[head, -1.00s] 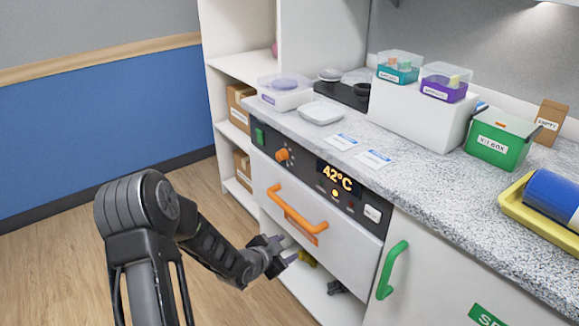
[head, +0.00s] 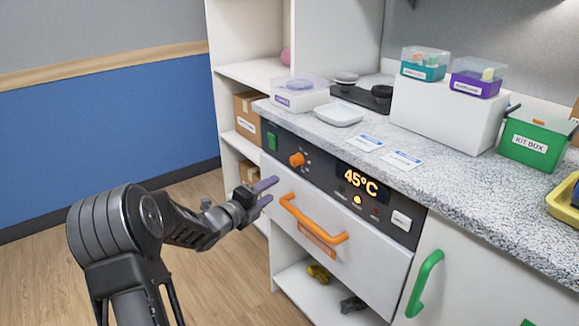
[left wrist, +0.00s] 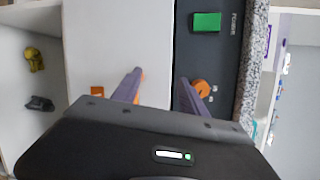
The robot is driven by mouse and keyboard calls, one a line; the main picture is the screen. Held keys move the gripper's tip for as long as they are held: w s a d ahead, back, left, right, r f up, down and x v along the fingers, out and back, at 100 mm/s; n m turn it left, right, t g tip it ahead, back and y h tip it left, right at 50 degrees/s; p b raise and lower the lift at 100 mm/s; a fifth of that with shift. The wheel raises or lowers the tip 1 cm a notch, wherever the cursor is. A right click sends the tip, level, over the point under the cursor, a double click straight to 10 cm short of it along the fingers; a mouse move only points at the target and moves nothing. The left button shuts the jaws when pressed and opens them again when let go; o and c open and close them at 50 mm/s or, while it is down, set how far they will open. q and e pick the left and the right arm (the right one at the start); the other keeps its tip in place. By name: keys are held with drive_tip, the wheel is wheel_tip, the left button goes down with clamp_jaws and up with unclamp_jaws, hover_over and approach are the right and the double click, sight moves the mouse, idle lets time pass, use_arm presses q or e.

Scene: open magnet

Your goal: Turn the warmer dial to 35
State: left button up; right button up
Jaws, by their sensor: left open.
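The orange warmer dial (head: 297,159) sits on the dark control panel (head: 325,178) of the warmer drawer. The display (head: 362,181) reads 45°C. My left gripper (head: 268,191) is open and empty, below and to the left of the dial in the head view, apart from it. In the left wrist view the two purple-grey fingers of my left gripper (left wrist: 162,88) are spread, and the dial (left wrist: 202,88) shows partly behind the right finger. My right gripper is not in view.
An orange drawer handle (head: 312,219) is just right of my left gripper. A green switch (head: 271,141) is left of the dial. The speckled counter (head: 440,170) above holds a white dish (head: 339,114), boxes and cards. A green handle (head: 425,284) is lower right.

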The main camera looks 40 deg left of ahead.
sight(293, 161)
use_arm(q)
wheel_tip(293, 161, up, 8)
drive_tip(key=s+d+m+h+b, duration=0.1)
drive_tip(key=m+h, duration=0.3)
drive_tip(key=m, duration=1.3)
drive_tip(key=shift+s+d+t+h+b, duration=0.15)
drive_tip(key=shift+s+t+h+b, duration=0.2)
drive_tip(key=shift+s+b, duration=0.2)
drive_tip(key=shift+f, duration=0.1)
drive_tip(key=x, duration=0.8)
drive_tip(key=shift+c, duration=0.5)
clamp_jaws()
